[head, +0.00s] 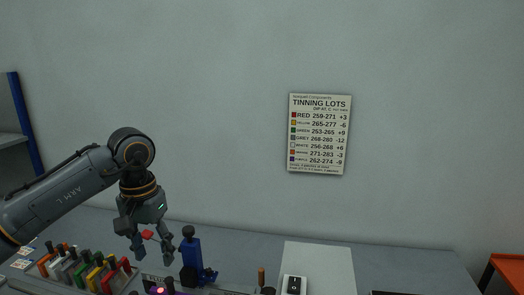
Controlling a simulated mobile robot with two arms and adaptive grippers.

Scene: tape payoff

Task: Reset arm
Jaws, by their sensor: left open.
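My left arm comes in from the left, and my left gripper (152,246) points down over the workbench. Its fingers are spread apart and nothing shows held between them. A small red piece (148,235) shows at the gripper, between or behind its fingers; I cannot tell which. The gripper is to the right of a row of coloured handles (86,272) and left of a blue upright device (190,256). My right gripper does not show.
The grey bench (405,262) runs along the wall. A pale panel (318,258) with a black switch (294,285) lies right of centre. A sign headed TINNING LOTS (320,134) hangs on the wall. An orange stand (508,262) is at the right edge, a blue-posted shelf (25,125) at the left.

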